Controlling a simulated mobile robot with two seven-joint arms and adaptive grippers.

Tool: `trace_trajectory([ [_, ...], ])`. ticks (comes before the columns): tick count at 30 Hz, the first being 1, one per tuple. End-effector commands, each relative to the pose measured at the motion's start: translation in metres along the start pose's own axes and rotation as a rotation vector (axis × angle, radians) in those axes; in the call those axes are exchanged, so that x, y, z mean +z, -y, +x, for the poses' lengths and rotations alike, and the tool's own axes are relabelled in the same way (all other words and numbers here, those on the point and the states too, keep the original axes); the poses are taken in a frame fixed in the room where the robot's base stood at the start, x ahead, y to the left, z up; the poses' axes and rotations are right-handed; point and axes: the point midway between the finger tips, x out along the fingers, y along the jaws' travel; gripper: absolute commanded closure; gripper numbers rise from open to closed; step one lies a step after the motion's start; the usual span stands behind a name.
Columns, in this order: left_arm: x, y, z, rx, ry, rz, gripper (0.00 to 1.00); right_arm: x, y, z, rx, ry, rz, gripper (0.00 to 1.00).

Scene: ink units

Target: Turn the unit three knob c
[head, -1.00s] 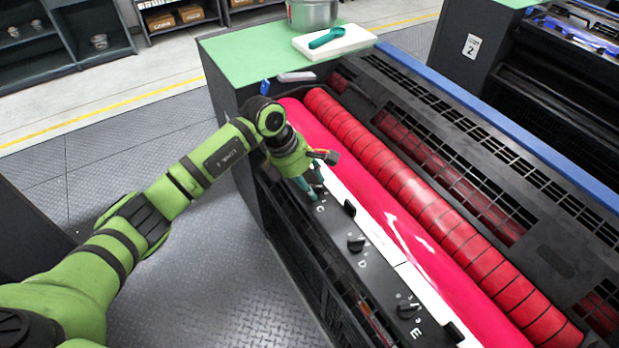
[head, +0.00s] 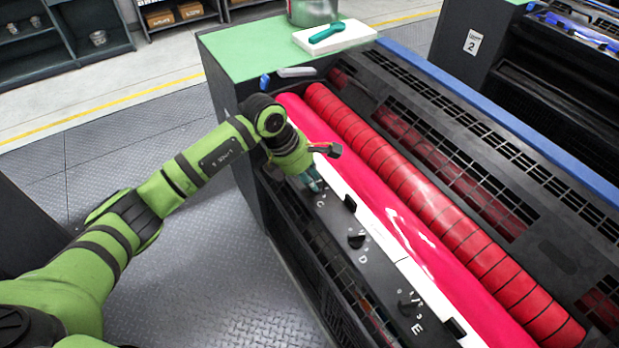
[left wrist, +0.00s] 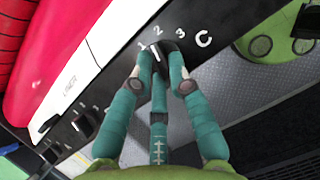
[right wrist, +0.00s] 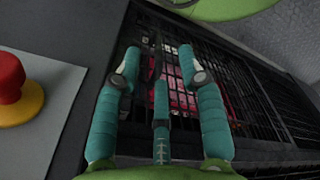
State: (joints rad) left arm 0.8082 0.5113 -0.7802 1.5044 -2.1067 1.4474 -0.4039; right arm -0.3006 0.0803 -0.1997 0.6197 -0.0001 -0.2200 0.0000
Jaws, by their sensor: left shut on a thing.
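Knob C (left wrist: 164,62) is a black knob on the dark control strip, with the white figures 1, 2, 3 and the letter C printed beside it. My left gripper (left wrist: 160,68) is shut on it, its teal fingers on either side, as the left wrist view shows. In the head view the left gripper (head: 312,184) covers this knob, just above the printed C. The knob's white pointer line shows between the fingertips, near the figures 1 and 2. My right gripper (right wrist: 155,68) is open and empty in its wrist view, in front of a dark grille.
Knobs D (head: 356,240) and E (head: 408,299) sit further along the strip. A glossy red roller (head: 385,210) runs beside it. A red button (right wrist: 10,78) is left of my right gripper. A green-topped table (head: 250,55) holds a white block (head: 335,38).

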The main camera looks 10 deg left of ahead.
Motion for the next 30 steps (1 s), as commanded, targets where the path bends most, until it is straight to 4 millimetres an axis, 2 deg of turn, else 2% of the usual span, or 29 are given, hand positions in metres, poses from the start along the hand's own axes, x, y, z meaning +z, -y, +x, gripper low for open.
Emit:
trace_trajectory([
  [18,-0.001,0.007,0.002,0.200,0.002,-0.474,1.00,0.003,0.001,0.040,0.000,-0.001,-0.001,0.60],
  [30,0.000,0.009,0.001,0.263,0.001,-0.633,1.00,0.004,0.001,0.053,0.000,-0.001,-0.001,0.60],
])
